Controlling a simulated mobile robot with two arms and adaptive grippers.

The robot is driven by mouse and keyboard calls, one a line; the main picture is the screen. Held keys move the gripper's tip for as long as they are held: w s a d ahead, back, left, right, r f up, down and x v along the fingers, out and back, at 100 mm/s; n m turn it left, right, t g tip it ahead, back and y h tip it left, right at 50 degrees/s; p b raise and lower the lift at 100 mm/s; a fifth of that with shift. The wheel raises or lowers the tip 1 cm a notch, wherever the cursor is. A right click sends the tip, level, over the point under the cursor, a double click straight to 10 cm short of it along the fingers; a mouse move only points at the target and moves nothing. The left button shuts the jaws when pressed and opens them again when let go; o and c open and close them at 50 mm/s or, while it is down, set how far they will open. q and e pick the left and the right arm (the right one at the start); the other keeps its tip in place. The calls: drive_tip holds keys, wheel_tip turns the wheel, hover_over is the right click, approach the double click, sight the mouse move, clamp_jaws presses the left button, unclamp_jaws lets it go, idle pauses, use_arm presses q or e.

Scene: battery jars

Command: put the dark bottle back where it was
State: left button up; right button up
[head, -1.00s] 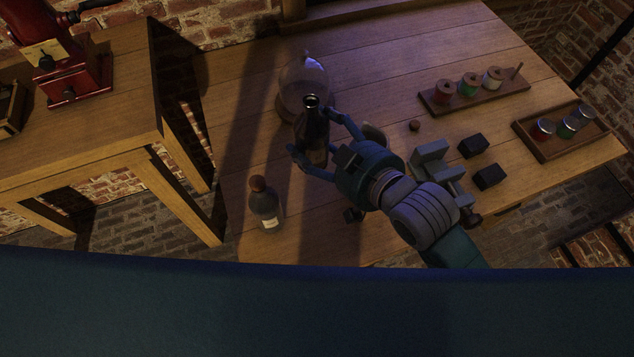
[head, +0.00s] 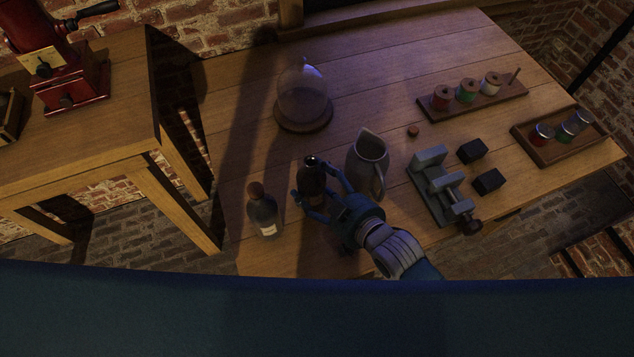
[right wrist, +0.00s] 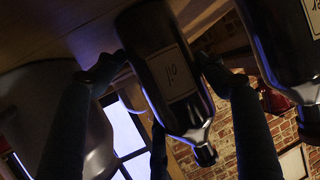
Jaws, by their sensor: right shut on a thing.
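The dark bottle (head: 311,173) is upright, with an open neck, near the front left of the wooden table (head: 237,98). My right gripper (head: 316,184) is shut around its body. In the right wrist view the bottle (right wrist: 172,75) shows a label with writing, and its base is close to the wood. I cannot tell whether it touches the table. My right gripper's fingers (right wrist: 160,68) are on both sides of it there. My left gripper is not in view.
A second, corked bottle (head: 263,213) stands just left of the held one. A grey pitcher (head: 366,158) stands close on its right. A glass dome (head: 303,92) is behind. A metal vise (head: 438,185), dark blocks, a spool rack (head: 478,98) and a jar tray (head: 545,155) are farther right.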

drive_tip(key=shift+f, duration=0.1)
drive_tip(key=o, duration=1.5)
drive_tip(key=shift+c, duration=0.2)
drive_tip(key=shift+s+d+r, duration=0.1)
drive_tip(key=shift+s+r, duration=0.05)
drive_tip(key=shift+r, duration=0.05)
drive_tip(key=v, duration=1.1)
drive_tip(key=shift+s+d+r+b, duration=0.15)
drive_tip(key=shift+s+d+b, duration=0.1)
drive_tip(key=shift+b, duration=0.15)
